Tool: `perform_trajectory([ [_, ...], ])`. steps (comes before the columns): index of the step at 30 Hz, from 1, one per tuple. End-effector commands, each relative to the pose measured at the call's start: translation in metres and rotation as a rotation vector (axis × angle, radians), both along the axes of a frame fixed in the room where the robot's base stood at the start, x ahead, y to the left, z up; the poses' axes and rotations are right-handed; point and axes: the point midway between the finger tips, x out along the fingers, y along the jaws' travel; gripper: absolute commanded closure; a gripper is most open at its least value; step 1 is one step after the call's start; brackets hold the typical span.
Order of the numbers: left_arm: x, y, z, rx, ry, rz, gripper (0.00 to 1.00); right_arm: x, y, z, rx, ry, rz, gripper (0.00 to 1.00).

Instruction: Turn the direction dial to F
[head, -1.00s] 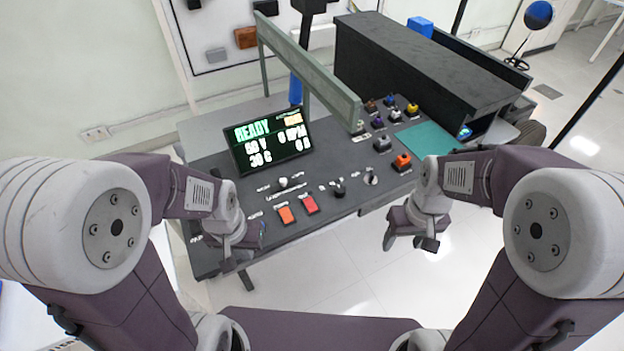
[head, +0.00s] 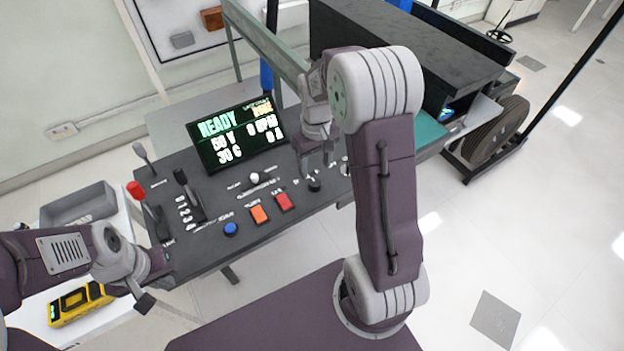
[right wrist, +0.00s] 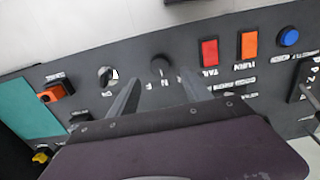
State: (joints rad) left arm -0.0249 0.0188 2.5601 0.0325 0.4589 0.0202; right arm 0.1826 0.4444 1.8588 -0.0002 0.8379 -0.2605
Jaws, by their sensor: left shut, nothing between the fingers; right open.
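The direction dial (head: 314,185) is a small black knob on the dark sloping console. In the right wrist view the dial (right wrist: 160,65) has letters beside it, among them N and F; which letter it points to I cannot tell. My right gripper (head: 316,165) is open above the dial. In the right wrist view its two fingers (right wrist: 158,85) are spread, pointing toward the dial with one on each side; contact is not visible. My left gripper (head: 148,287) is shut and empty, low at the left near the console's front corner.
A silver key switch (right wrist: 107,77) sits beside the dial. Red (head: 284,201) and orange (head: 259,214) buttons, a blue button (head: 231,229) and levers (head: 140,195) lie to the left. The display (head: 237,134) reads READY. A yellow device (head: 80,302) lies on a white table.

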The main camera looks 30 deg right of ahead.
Motion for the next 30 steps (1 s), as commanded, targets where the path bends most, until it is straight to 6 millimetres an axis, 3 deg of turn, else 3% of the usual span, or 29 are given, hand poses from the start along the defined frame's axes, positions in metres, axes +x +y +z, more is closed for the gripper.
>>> perform_trajectory([
  [3,0.0,0.0,-0.005,0.0,0.0,0.0,1.0,-0.001,0.0,-0.029,0.002,0.006,0.0,0.43],
  [9,0.0,0.0,-0.008,0.0,0.0,0.0,1.0,-0.001,0.0,-0.063,0.001,0.004,0.0,0.43],
  [20,0.0,0.0,-0.008,0.0,0.0,0.0,1.0,0.0,0.0,-0.073,0.0,0.0,0.0,0.43],
  [27,0.0,0.0,-0.008,0.0,0.0,0.0,1.0,0.0,0.0,-0.073,0.0,0.0,0.0,1.0],
  [30,0.0,0.0,-0.008,0.0,0.0,0.0,1.0,0.0,0.0,-0.073,0.0,0.0,-0.001,1.0],
])
